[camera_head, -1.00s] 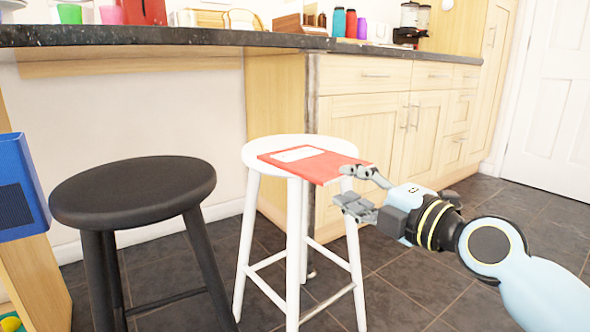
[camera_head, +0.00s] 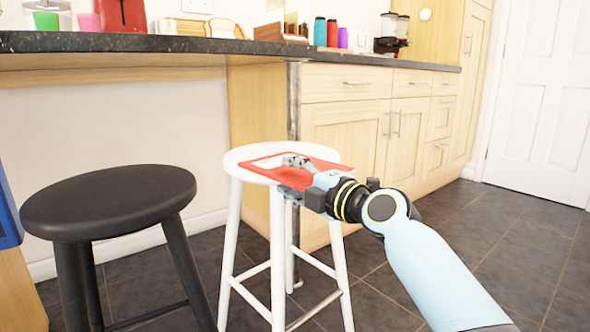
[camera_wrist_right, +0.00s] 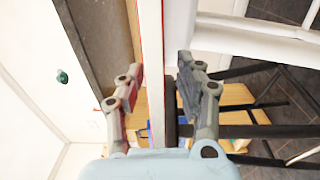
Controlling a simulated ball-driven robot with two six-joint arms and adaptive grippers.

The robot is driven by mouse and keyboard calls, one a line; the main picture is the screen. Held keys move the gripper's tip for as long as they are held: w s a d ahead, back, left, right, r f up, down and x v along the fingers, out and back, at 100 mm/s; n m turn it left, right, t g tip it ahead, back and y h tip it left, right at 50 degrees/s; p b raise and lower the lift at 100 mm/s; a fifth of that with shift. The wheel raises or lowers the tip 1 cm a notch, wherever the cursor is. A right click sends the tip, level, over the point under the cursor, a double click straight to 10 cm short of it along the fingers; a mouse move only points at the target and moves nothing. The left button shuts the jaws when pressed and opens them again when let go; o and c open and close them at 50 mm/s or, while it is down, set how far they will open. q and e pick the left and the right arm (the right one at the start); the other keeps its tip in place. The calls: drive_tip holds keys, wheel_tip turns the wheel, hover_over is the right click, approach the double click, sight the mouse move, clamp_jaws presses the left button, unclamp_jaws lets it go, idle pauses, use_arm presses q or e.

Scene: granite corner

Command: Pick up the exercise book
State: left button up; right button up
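The exercise book (camera_head: 320,168) is red with a white label and lies flat on the round white stool (camera_head: 240,155), its near right part jutting past the seat. My right gripper (camera_head: 292,179) is at this jutting edge, one finger above the book and the other below it. In the right wrist view the book (camera_wrist_right: 151,40) is edge-on between the two open fingers (camera_wrist_right: 159,85). The finger on the left is close to the cover; a gap shows on the other side. My left gripper is out of view.
A black stool (camera_head: 108,200) stands to the left of the white one. Behind are a dark counter (camera_head: 200,45) with several kitchen items on it and wooden cabinets (camera_head: 345,120). Dark tiled floor (camera_head: 490,240) is clear at the right.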

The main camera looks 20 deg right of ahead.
clamp_jaws()
drive_tip(key=shift+r, duration=0.15)
idle(0.4)
